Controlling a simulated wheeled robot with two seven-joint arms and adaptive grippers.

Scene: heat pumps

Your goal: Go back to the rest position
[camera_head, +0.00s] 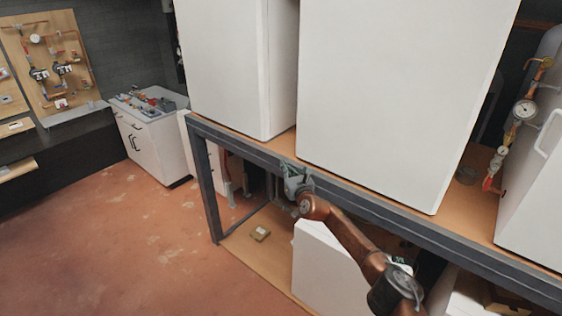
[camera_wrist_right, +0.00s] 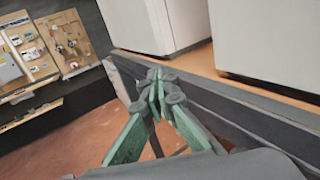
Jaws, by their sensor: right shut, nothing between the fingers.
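My right arm (camera_head: 345,235) reaches up from the bottom right in the head view. Its gripper (camera_head: 290,170) is in front of the dark metal edge of the shelf rack (camera_head: 210,180). In the right wrist view the green fingers of the right gripper (camera_wrist_right: 160,88) meet at their tips, with nothing between them. The fingertips appear close to the shelf's dark front beam (camera_wrist_right: 230,110); I cannot tell whether they touch it. My left gripper is in neither view.
Large white units (camera_head: 400,90) stand on the wooden shelf. Below it are another white unit (camera_head: 325,260) and a small box (camera_head: 260,233). A gauge with pipes (camera_head: 524,108) is at right. A white cabinet (camera_head: 155,145) and pipe boards (camera_head: 45,60) stand behind. The floor (camera_head: 110,240) at left is clear.

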